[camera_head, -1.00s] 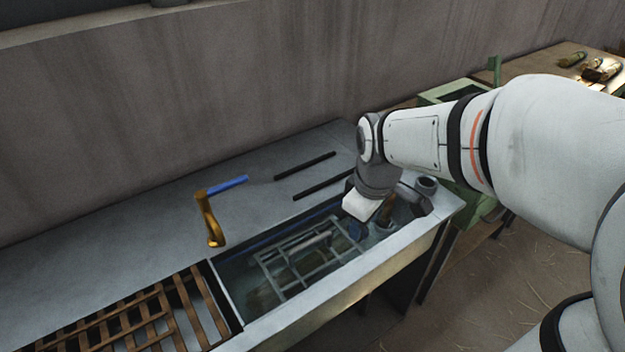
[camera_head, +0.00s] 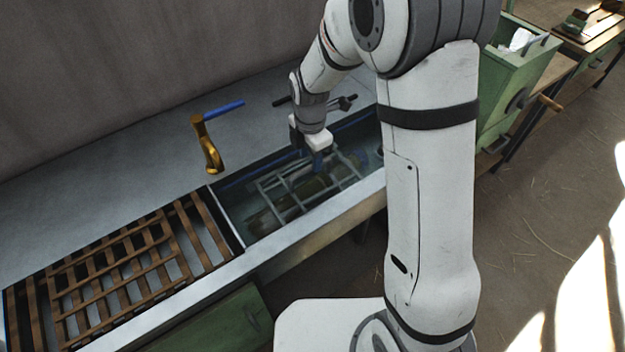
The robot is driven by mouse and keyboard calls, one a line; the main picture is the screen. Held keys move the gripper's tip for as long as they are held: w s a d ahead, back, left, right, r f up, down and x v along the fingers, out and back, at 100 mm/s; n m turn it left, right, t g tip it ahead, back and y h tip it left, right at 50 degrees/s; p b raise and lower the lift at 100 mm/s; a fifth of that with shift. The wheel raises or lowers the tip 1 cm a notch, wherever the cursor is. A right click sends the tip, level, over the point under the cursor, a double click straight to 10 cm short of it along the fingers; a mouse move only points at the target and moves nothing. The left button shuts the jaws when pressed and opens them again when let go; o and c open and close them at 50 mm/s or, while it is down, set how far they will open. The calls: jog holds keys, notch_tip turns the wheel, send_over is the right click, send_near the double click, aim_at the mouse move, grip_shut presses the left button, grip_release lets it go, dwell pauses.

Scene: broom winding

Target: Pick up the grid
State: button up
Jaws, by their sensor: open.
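A grey metal grid (camera_head: 271,204) of thin bars, with a raised handle-like bar, lies in the water-filled sink basin (camera_head: 232,226). My gripper (camera_head: 312,157) points down over the far right part of the grid and is open. Its fingers are small and dark here, and I cannot tell whether they touch the grid or straddle a bar. Part of the grid is hidden behind the gripper.
A brass tap (camera_head: 207,150) with a blue handle stands behind the basin. A brown slatted rack (camera_head: 120,262) lies left of it. My arm covers the basin's right end. A green machine (camera_head: 515,75) stands at the right.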

aim_at(310, 165)
notch_tip(310, 165, down, 4)
jog(key=shift+r, duration=0.1)
jog(key=shift+c, duration=0.5)
grip_shut()
jog(key=shift+r, duration=0.1)
dwell(0.9)
